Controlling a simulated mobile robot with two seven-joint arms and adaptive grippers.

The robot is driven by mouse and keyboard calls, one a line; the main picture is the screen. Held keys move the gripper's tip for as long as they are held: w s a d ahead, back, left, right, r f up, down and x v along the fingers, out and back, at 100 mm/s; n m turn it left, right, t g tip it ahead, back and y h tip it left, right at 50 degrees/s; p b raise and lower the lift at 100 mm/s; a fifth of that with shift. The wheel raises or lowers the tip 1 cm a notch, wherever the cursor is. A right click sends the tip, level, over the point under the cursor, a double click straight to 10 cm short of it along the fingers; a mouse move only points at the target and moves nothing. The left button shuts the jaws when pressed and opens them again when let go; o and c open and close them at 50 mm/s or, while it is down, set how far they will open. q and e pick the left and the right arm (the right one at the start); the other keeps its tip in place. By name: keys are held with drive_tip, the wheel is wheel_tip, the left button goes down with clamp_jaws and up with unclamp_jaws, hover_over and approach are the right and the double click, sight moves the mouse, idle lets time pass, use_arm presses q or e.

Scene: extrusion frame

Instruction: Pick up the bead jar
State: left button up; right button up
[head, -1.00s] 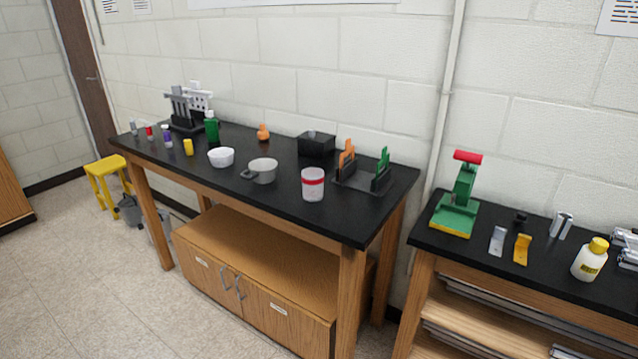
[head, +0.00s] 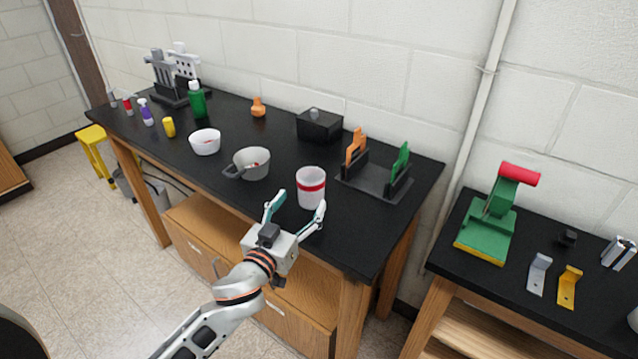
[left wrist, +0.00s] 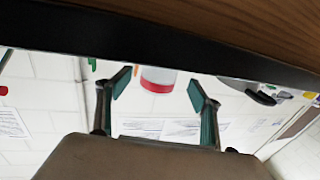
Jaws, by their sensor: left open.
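The bead jar appears to be the whitish jar with a red band (head: 311,187), standing upright near the front edge of the black table. It also shows upside down in the left wrist view (left wrist: 158,78), between the fingers and beyond them. My left gripper (head: 297,206) is open and empty at the table's front edge, just in front of the jar. In the left wrist view its two green-padded fingers (left wrist: 159,90) are spread apart. The gripper appears apart from the jar. My right gripper is not in view.
A grey pot (head: 250,164) and a white bowl (head: 205,142) stand left of the jar. A black rack with orange and green pieces (head: 376,182) is behind it to the right, and a black box (head: 320,125) farther back. The table edge lies close to the gripper.

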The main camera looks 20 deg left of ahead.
sight(311, 188)
use_arm(q)
drive_tip(key=shift+w+r, duration=0.1)
drive_tip(key=shift+w, duration=0.6)
drive_tip(key=w, duration=0.5)
drive_tip(key=shift+w+d+f, duration=0.25)
drive_tip(key=shift+w+d, duration=0.05)
drive_tip(key=shift+d, duration=0.05)
drive_tip(key=c, duration=1.2)
